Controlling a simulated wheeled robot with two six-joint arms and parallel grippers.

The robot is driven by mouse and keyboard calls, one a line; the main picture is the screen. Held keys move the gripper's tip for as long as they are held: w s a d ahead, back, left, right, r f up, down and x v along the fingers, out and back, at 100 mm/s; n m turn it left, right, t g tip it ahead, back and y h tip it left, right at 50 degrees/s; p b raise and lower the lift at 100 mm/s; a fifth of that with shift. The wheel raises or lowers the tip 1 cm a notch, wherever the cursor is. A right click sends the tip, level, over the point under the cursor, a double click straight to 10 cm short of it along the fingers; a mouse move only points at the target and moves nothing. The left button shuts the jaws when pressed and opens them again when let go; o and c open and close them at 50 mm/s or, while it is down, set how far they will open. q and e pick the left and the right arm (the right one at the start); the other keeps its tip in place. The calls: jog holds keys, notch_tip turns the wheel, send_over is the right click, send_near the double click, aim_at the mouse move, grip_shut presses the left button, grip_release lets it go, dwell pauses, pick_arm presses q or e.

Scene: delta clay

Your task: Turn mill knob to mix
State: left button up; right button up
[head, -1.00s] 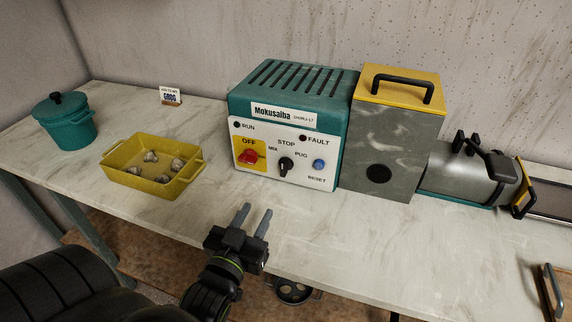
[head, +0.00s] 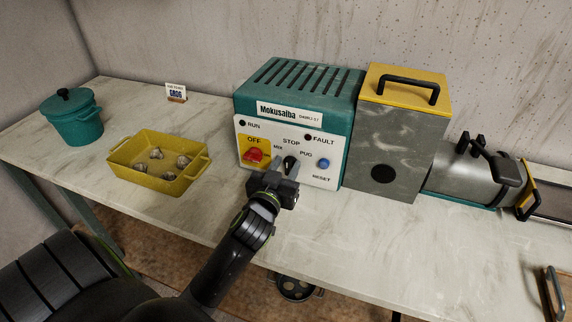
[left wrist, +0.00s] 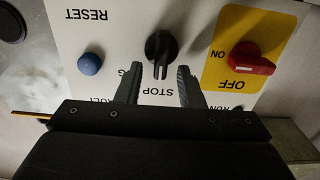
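The mill's control box (head: 300,95) is teal with a white front panel (head: 312,178). Its black mill knob (head: 290,163) sits among the labels MIX, STOP and PUG, partly hidden by my gripper in the head view. In the left wrist view, which is upside down, the knob (left wrist: 161,47) has its grip bar toward STOP. My left gripper (head: 285,168) is at the panel in front of the knob. In the left wrist view its fingers (left wrist: 158,70) are open, one on each side of the grip bar, with visible gaps. My right gripper is not in view.
A red switch (head: 253,156) and a blue reset button (head: 323,163) flank the knob. A yellow tray (head: 140,174) with several lumps and a teal pot (head: 75,128) stand left. A grey hopper (head: 400,140) and metal barrel (head: 465,173) stand right. The front counter (head: 370,240) is clear.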

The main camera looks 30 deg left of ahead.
pick_arm(q)
jog(key=shift+w, duration=0.35)
jog(key=shift+c, duration=0.4)
grip_shut()
jog(key=shift+a+n, duration=0.1)
jog(key=shift+n, duration=0.3)
jog(key=shift+s+a+f+n+b, duration=0.15)
jog(key=shift+n+b, duration=0.3)
jog(key=shift+n, duration=0.75)
jog(key=shift+w+a+n+b, duration=0.15)
jog(key=shift+n+b, duration=0.3)
jog(key=shift+n, duration=0.75)
jog(key=shift+s+a+f+n+b, duration=0.2)
jog(key=shift+n+b, duration=0.25)
jog(key=shift+n, duration=0.75)
jog(key=shift+r, duration=0.1)
